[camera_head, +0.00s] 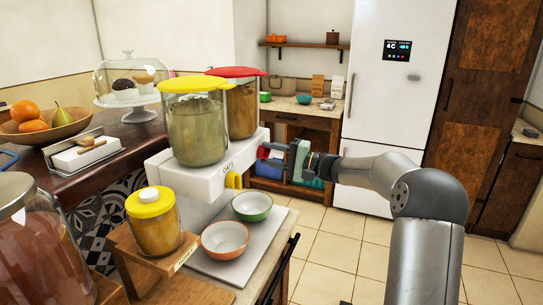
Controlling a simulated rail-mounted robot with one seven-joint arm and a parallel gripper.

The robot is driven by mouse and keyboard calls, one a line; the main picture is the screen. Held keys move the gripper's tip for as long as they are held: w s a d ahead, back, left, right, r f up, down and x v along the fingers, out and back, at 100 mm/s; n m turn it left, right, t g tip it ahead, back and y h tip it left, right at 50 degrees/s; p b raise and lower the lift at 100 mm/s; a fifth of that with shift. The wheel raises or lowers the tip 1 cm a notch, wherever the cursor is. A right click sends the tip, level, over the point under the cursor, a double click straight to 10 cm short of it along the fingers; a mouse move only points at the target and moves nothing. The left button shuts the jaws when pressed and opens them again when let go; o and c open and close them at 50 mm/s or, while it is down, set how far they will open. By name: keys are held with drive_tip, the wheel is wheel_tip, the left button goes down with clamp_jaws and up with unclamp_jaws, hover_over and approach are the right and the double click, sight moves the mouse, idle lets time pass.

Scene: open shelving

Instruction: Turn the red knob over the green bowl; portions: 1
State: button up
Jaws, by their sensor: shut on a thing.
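A white two-jar dispenser (190,185) stands on the counter. Its front jar (195,130) has a yellow lid and its rear jar (241,108) has a red lid. A yellow knob (233,181) is below the front jar. The red knob (263,153) shows below the rear jar, partly hidden by my gripper. My gripper (277,156) is at the red knob and appears shut on it; the contact is small in view. The green bowl (252,207) sits on a grey tray below and in front of the dispenser. Its inside looks empty.
An orange bowl (225,240) sits on the tray (213,267) beside the green bowl. A yellow-lidded jar (154,225) stands on a wooden stand at left. A large jar (40,250) is in the near left corner. The floor at right is clear.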

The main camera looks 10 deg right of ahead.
drive_tip(key=m+p, duration=0.1)
drive_tip(key=m, duration=0.5)
drive_tip(key=shift+t+p, duration=0.35)
drive_tip(key=shift+t, duration=0.05)
drive_tip(key=shift+m, duration=0.3)
drive_tip(key=o, duration=1)
drive_tip(key=b+v, duration=0.1)
drive_tip(key=v, duration=0.7)
drive_tip(key=b+v, duration=0.1)
drive_tip(key=v, duration=0.8)
drive_tip(key=shift+s+d+r, duration=0.2)
drive_tip(key=shift+s, duration=0.1)
